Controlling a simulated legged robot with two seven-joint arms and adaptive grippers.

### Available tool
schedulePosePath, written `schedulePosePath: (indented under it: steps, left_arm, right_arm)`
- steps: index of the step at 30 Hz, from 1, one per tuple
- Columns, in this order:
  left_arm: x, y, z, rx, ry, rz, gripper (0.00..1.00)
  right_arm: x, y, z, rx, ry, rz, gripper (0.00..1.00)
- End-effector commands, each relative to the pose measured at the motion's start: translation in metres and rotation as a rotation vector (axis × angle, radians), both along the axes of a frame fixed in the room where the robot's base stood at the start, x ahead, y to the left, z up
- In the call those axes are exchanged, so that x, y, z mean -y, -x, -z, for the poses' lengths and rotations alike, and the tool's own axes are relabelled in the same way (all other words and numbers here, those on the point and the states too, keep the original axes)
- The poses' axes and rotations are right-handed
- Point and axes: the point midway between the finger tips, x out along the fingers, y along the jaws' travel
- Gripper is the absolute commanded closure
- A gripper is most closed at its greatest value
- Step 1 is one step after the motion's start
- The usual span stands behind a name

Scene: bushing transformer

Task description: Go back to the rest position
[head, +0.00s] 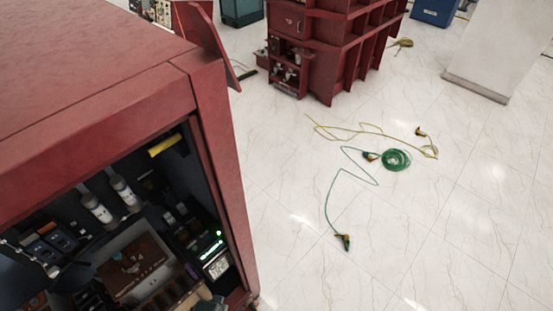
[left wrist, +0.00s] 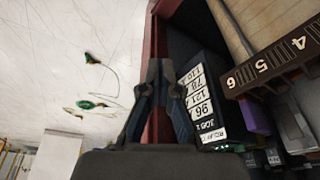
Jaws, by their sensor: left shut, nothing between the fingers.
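My left gripper (left wrist: 160,70) is in the left wrist view, its two dark fingers closed together at the tips with nothing between them. It is in front of the red edge of the open cabinet; I cannot tell whether it touches it. The red cabinet (head: 95,45) fills the left of the head view, its dark inside open to view. I cannot make out the left gripper clearly in the head view. My right gripper is in neither view.
Inside the cabinet are a device with green lights (head: 212,247) and a brown panel (head: 135,268). A numbered strip (left wrist: 275,68) is right of the gripper. Green cable (head: 396,160) and yellow cable (head: 345,129) lie on the pale floor. Another red unit (head: 345,50) stands behind.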

Motion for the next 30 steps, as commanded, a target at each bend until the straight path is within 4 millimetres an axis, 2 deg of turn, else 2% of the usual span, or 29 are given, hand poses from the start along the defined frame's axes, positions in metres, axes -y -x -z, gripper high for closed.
schedulePosePath:
  steps: [1, 5, 8, 9, 12, 15, 18, 21, 25, 30]
  left_arm:
    - [0.0, 0.003, 0.024, -0.016, -0.001, 0.001, 1.0]
    - [-0.001, 0.016, 0.092, -0.043, -0.003, 0.006, 1.0]
    - [-0.004, 0.041, 0.158, -0.072, -0.007, 0.011, 1.0]
    - [-0.006, 0.054, 0.183, -0.082, -0.007, 0.013, 1.0]
    - [-0.012, 0.094, 0.239, -0.111, -0.011, 0.02, 1.0]
    - [-0.019, 0.135, 0.279, -0.135, -0.014, 0.026, 1.0]
    - [-0.026, 0.171, 0.302, -0.152, -0.017, 0.03, 1.0]
    - [-0.031, 0.195, 0.314, -0.162, -0.019, 0.033, 1.0]
    - [-0.034, 0.208, 0.319, -0.167, -0.02, 0.035, 1.0]
    - [-0.034, 0.21, 0.319, -0.167, -0.02, 0.036, 1.0]
  right_arm:
    - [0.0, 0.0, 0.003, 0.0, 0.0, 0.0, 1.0]
    - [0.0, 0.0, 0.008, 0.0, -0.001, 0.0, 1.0]
    - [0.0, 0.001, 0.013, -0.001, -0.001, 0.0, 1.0]
    - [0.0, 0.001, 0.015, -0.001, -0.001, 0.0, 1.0]
    - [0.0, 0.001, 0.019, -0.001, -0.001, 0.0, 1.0]
    - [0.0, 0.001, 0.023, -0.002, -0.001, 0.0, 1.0]
    - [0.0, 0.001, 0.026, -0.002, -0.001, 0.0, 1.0]
    - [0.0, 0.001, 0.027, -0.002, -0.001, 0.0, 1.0]
    - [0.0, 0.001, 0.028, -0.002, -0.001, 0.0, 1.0]
    - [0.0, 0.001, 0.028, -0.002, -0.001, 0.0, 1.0]
